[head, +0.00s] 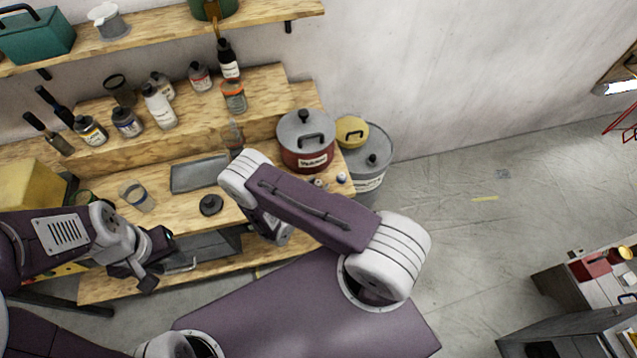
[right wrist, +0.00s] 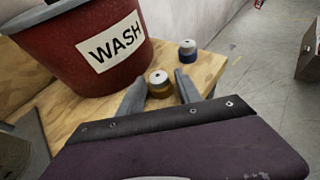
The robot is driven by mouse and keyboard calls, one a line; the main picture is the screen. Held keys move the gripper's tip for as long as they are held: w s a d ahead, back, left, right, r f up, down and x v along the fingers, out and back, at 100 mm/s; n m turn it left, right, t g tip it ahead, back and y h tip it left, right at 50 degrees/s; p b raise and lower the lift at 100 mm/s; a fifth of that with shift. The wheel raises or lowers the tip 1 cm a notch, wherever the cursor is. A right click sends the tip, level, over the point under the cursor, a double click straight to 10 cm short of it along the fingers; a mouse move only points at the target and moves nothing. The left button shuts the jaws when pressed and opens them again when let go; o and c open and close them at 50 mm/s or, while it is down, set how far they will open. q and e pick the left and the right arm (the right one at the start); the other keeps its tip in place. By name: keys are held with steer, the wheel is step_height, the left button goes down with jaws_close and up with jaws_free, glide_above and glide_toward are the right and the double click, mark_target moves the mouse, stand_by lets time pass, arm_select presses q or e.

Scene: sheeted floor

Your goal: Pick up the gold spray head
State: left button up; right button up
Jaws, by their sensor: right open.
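The gold spray head (right wrist: 159,88) has a pale top and a gold lower part. It stands on the wooden bench beside the red WASH bucket (right wrist: 95,50). My right gripper (right wrist: 161,88) is open, with one finger on each side of the gold head; I cannot tell whether they touch it. In the head view, the small gold head (head: 319,183) shows just right of my right arm, and that gripper is hidden behind the arm. My left gripper (head: 146,272) is at the bench's front left, away from the head; its jaws are unclear.
A blue-and-white spray head (right wrist: 187,49) stands near the bench's right edge. The lidded red bucket (head: 306,150) is close behind. A grey drum (head: 370,160) stands beyond the bench. Several bottles and a grey tray (head: 198,175) are to the left.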

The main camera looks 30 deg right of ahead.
steer(key=shift+s+a, duration=0.1)
steer(key=shift+a, duration=0.05)
jaws_close()
steer(key=shift+r, duration=0.15)
steer(key=shift+r+p, duration=0.35)
steer(key=shift+p, duration=0.05)
steer(key=r+p, duration=0.2)
steer(key=r, duration=0.1)
steer(key=r+p, duration=0.1)
steer(key=p, duration=0.1)
steer(key=shift+s+r, duration=0.3)
steer(key=s+r+p, duration=0.5)
steer(key=s+p, duration=0.2)
steer(key=s, duration=0.4)
steer(key=shift+r, duration=0.25)
